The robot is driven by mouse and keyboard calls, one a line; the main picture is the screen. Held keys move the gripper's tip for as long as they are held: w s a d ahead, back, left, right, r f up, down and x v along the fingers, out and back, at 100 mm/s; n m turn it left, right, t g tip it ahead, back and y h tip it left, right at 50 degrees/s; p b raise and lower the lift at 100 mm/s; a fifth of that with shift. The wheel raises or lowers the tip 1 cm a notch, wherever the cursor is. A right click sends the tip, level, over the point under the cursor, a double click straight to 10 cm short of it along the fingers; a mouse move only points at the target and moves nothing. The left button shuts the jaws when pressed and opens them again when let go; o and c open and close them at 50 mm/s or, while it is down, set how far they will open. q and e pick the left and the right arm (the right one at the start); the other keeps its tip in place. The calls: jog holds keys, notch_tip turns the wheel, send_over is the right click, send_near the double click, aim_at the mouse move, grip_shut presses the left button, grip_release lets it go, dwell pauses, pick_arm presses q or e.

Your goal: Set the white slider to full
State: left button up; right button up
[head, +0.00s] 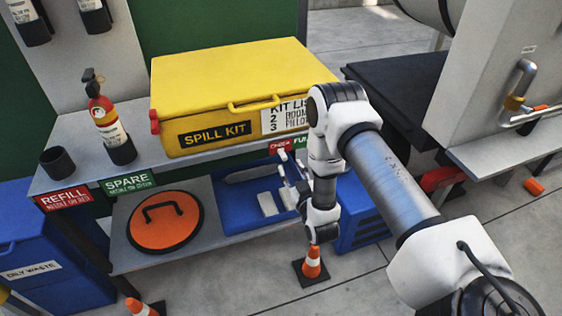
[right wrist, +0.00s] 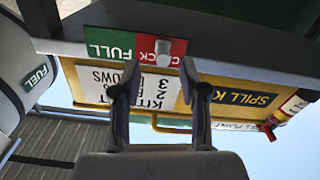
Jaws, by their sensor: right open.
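The white slider (right wrist: 163,48) is a small pale knob on a red and green plate on the shelf's front edge. In the right wrist view, which is upside down, it sits on the red CHECK part (right wrist: 178,48), covering some lettering. The green FULL part (right wrist: 108,44) lies to its left there. In the head view the plate (head: 280,145) is partly hidden by my arm, with FULL right of CHECK. My right gripper (right wrist: 160,78) is open, its fingers spread on either side of the slider's line; contact cannot be told. My left gripper is not in view.
A yellow spill kit box (head: 230,85) stands on the shelf above the plate. A fire extinguisher (head: 110,125) and dark cup (head: 57,162) are left. Below are an orange lid (head: 165,222) and blue tray (head: 235,212). A small cone (head: 311,263) stands on the floor.

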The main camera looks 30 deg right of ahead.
aim_at(305, 144)
jog(key=x, duration=0.5)
jog(key=shift+w+a+r, duration=0.2)
jog(key=shift+w, duration=0.25)
jog(key=shift+w+d+f, duration=0.1)
jog(key=shift+w+d, duration=0.05)
jog(key=shift+w, duration=0.05)
grip_shut()
jog(key=d, duration=0.2)
jog(key=s+d+p, duration=0.1)
jog(key=d, duration=0.2)
jog(key=s+d, duration=0.1)
jog(key=d, duration=0.2)
jog(key=shift+a, duration=0.15)
grip_release()
jog(key=shift+s, duration=0.1)
